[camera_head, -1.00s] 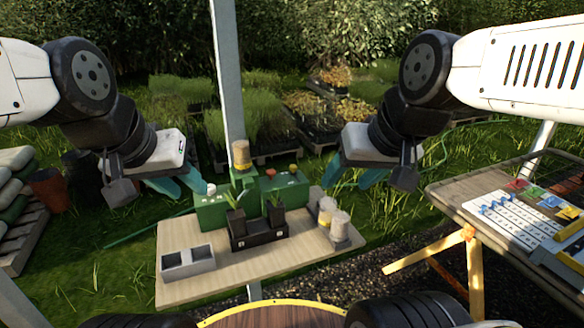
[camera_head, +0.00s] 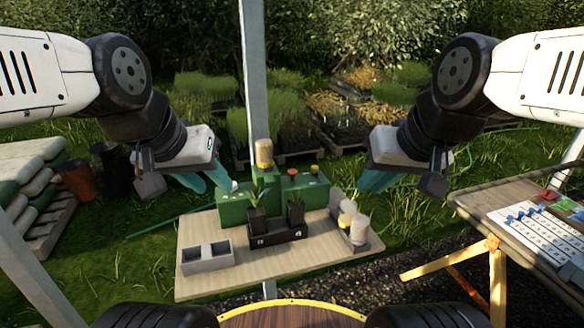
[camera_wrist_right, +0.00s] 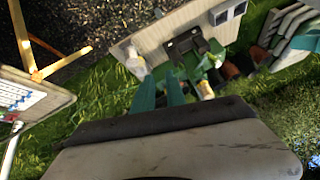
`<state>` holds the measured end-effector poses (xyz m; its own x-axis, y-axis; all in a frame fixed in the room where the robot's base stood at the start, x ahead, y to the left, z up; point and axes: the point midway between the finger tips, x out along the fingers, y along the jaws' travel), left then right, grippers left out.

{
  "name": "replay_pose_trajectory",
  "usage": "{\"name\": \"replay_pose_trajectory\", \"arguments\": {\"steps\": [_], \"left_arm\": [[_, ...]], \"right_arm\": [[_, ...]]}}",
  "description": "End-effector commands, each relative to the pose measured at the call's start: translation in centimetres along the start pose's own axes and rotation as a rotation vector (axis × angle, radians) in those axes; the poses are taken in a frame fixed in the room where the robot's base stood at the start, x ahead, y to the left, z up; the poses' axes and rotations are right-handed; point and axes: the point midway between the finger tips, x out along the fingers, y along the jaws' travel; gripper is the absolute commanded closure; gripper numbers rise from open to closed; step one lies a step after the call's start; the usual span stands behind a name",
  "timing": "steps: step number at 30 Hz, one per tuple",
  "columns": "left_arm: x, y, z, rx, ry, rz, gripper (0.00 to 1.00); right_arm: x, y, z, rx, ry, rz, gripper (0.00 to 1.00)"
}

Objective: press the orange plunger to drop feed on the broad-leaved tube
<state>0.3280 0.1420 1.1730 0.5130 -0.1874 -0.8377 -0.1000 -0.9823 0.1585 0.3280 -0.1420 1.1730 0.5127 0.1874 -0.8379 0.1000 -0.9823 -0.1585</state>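A green dispenser (camera_head: 236,211) stands at the back of a small wooden table, with a tan-filled cylinder (camera_head: 264,153) on top. Two small knobs sit on its right part, one reddish-orange (camera_head: 292,172) and one yellow-orange (camera_head: 313,170). In front, a black holder (camera_head: 278,236) carries two dark tubes with plants, a left tube (camera_head: 257,218) and a right tube (camera_head: 295,212); leaf width is hard to tell. My left gripper (camera_head: 205,180) is open and empty, left of the dispenser. My right gripper (camera_head: 374,178), also in the right wrist view (camera_wrist_right: 160,92), is open and empty, right of it.
The wooden table (camera_head: 215,285) also holds a grey two-cell block (camera_head: 206,257) at front left and pale containers (camera_head: 354,226) at right. A metal post (camera_head: 254,75) rises behind. Another bench (camera_head: 490,215) with a white board stands at right. The table's front is clear.

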Motion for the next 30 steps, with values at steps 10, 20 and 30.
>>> {"name": "replay_pose_trajectory", "arguments": {"steps": [10, 20, 30], "left_arm": [[0.00, 0.00, 0.00, 0.000, 0.000, 0.000, 0.64], [0.00, 0.00, 0.00, 0.000, 0.000, 0.000, 0.64], [0.00, 0.00, 0.00, 0.000, 0.000, 0.000, 0.64]], "right_arm": [[0.00, 0.00, 0.00, 0.000, 0.000, 0.000, 1.00], [0.00, 0.00, 0.00, 0.000, 0.000, 0.000, 1.00], [-0.01, 0.00, 0.00, 0.000, 0.000, 0.000, 1.00]]}}
